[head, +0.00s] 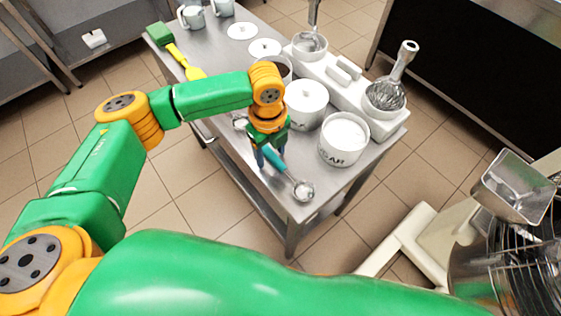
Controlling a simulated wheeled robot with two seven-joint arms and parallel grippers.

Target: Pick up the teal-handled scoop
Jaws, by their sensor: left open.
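The scoop has a teal handle (275,160) and a round metal bowl (303,191). It lies near the front corner of the metal table (310,212), with its bowl toward the front edge. My left gripper (268,158) points down over the handle end. Its jaws are open, with the handle showing beside and between the fingers. I cannot tell whether a finger touches the handle. The gripper hides the far end of the handle. My right gripper is not in view.
A white sugar canister (342,145) and another white canister (303,110) stand close to the right of the gripper. A white holder (388,120) carries a whisk (392,85). A yellow-handled green brush (180,55) lies at the far left. A machine (515,185) stands at right.

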